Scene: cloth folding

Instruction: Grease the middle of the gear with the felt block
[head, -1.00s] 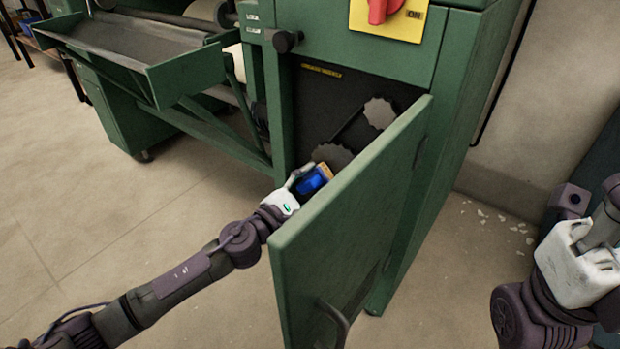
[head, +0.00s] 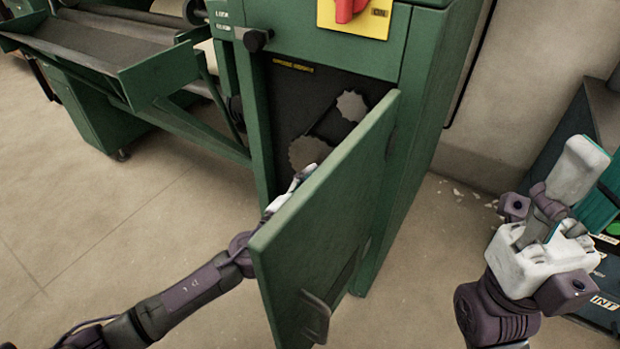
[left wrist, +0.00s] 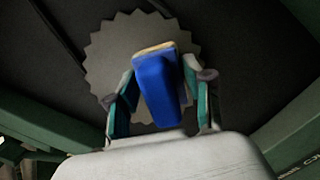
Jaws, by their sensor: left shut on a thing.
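The felt block (left wrist: 160,85) has a blue body and a tan end (left wrist: 155,48). My left gripper (left wrist: 158,92) is shut on it, with a finger on each side. In the left wrist view the tan end lies over the middle of a toothed grey gear (left wrist: 110,50); I cannot tell whether they touch. In the head view this lower gear (head: 308,152) sits inside the open cabinet. My left gripper (head: 295,183) is partly behind the door there, and the block is hidden. My right gripper (head: 560,205) is raised at the right, away from the cabinet; its opening is unclear.
The open green door (head: 325,215) stands close to my left arm on its right. A smaller gear (head: 352,105) is above right of the first. A yellow panel with a red switch (head: 355,15) is above. A green tray (head: 100,45) juts out left. Dark crates stand far right.

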